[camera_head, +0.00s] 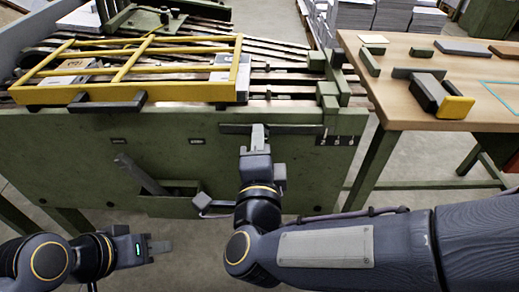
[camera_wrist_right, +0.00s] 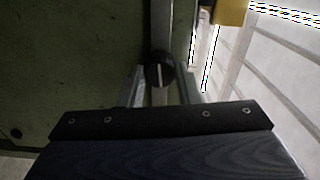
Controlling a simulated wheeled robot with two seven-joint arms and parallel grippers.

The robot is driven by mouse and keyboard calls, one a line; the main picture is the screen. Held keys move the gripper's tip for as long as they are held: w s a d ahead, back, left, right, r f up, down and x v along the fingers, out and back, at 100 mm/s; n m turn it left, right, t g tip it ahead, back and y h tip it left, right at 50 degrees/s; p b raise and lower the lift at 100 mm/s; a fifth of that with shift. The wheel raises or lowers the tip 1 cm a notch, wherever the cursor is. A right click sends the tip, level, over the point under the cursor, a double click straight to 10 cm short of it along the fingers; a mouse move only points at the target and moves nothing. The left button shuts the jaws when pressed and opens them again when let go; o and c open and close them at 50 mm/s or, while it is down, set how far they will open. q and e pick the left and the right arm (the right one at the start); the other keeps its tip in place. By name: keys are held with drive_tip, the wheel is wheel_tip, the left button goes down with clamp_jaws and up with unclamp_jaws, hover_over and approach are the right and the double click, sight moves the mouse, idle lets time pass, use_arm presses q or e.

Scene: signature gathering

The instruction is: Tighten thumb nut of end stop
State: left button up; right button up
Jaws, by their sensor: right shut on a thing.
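The thumb nut (camera_wrist_right: 160,70) is a round black knob with a pale line across it, seen in the right wrist view. It sits between the fingertips of my right gripper (camera_head: 259,129), which is shut on it. A metal bar (camera_wrist_right: 161,25) runs above the knob in that view. In the head view the gripper is at the upper front of the green machine, by a dark rail (camera_head: 300,129), and it hides the knob. I cannot make out the rest of the end stop. My left gripper (camera_head: 158,248) is low at the left, apart from the machine; its finger gap is unclear.
The green machine (camera_head: 90,150) fills the middle, with a yellow frame (camera_head: 175,93) over its slatted top. A wooden table (camera_head: 440,75) at the right holds several dark blocks and a yellow-ended block (camera_head: 455,106). A small lever (camera_head: 203,203) sticks out below.

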drive_tip(key=shift+m, duration=0.5)
drive_tip(key=o, duration=1)
drive_tip(key=shift+c, duration=0.2)
drive_tip(key=s+p, duration=0.1)
drive_tip(key=s, duration=0.6)
drive_tip(key=shift+s+p, duration=0.35)
drive_tip(key=shift+s, duration=0.05)
